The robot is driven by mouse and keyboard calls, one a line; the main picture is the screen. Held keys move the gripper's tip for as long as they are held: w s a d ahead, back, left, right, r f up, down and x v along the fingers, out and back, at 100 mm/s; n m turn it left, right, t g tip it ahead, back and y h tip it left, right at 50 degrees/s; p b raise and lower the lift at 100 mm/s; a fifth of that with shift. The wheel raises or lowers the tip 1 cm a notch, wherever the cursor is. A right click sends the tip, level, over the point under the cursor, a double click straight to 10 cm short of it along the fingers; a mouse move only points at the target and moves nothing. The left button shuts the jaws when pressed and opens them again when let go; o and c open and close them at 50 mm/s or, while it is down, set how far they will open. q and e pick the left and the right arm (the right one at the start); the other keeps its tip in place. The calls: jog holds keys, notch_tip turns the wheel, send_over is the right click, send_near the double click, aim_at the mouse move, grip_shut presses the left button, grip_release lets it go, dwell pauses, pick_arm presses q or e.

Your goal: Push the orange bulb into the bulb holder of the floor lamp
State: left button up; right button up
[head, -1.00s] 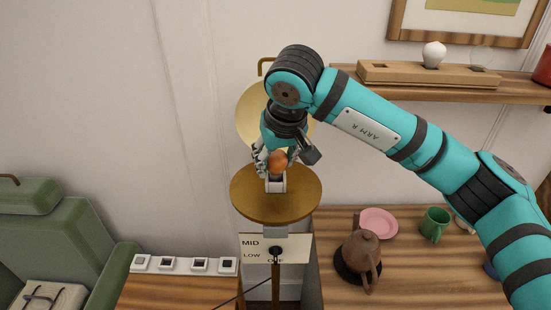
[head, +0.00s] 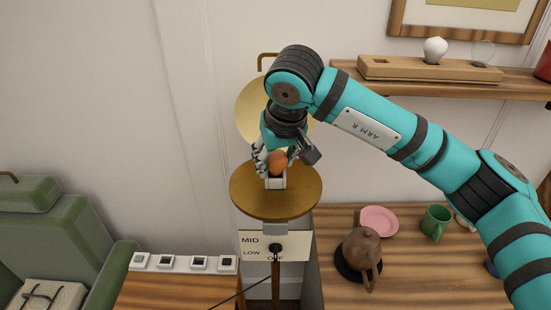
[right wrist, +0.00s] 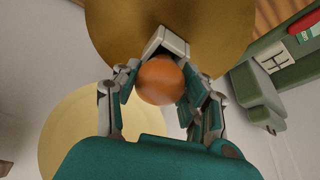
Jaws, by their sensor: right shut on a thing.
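The orange bulb (head: 278,162) is between the fingers of my right gripper (head: 272,163), which is shut on it. It also shows in the right wrist view (right wrist: 160,80), between both fingers. The bulb holder (head: 275,182) is a pale block on the round brass plate (head: 300,195) of the floor lamp. The bulb is right at the top of the holder. I cannot tell how deep its base is in, as the contact is hidden. The holder shows in the right wrist view (right wrist: 166,42) just beyond the bulb. My left gripper is not in view.
A cream round shade (head: 250,105) stands behind the gripper. A dial panel (head: 255,243) hangs below the plate. A wooden rack with a white bulb (head: 435,50) is on the shelf. A teapot (head: 360,250), pink plate (head: 379,221) and green mug (head: 435,222) stand on the right table.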

jog(key=shift+f, duration=0.1)
jog(key=o, duration=1.1)
